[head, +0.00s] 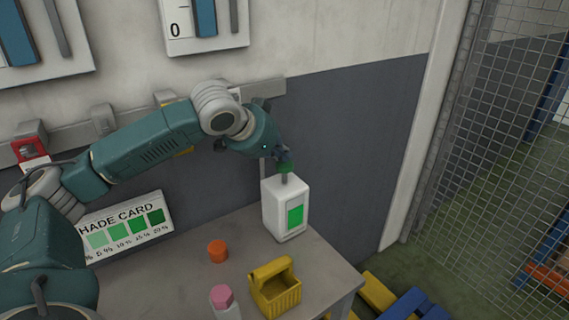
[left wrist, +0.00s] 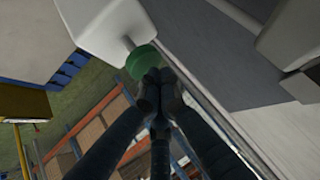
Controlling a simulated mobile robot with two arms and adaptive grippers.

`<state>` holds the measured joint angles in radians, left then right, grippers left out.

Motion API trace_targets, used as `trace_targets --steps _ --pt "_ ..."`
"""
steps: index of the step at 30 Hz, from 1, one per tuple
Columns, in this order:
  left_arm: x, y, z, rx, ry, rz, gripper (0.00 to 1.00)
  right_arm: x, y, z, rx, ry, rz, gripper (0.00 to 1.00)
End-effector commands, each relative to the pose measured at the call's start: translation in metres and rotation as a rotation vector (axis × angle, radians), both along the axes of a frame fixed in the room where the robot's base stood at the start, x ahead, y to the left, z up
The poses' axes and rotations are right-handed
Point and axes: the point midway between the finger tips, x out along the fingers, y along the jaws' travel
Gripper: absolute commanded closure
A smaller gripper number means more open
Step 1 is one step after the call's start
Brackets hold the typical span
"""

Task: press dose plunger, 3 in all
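A white dispenser bottle (head: 286,208) with a green label square stands upright near the back right of the grey table (head: 180,285). Its green plunger (head: 285,166) sits on top of a short grey stem. My left gripper (head: 281,154) is right above the plunger. In the left wrist view the left gripper's fingers (left wrist: 158,80) are together, with their tips at the green plunger (left wrist: 142,61); the white bottle (left wrist: 100,25) is behind it. Exact contact with the plunger cannot be told. My right gripper is not in view.
A shade card (head: 125,228) with green squares leans at the wall. An orange cap (head: 217,250), a pink-capped bottle (head: 224,301) and a yellow basket (head: 275,288) stand in front of the dispenser. A mesh fence (head: 500,150) is at the right.

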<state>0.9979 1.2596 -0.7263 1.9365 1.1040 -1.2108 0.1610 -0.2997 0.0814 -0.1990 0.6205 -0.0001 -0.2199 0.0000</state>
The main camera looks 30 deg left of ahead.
Motion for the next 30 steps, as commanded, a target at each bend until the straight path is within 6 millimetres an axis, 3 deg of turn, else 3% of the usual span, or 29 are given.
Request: trace_targets --steps 30 --pt "0.0 0.0 -0.01 0.0 0.002 0.0 1.0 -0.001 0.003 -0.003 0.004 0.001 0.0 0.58"
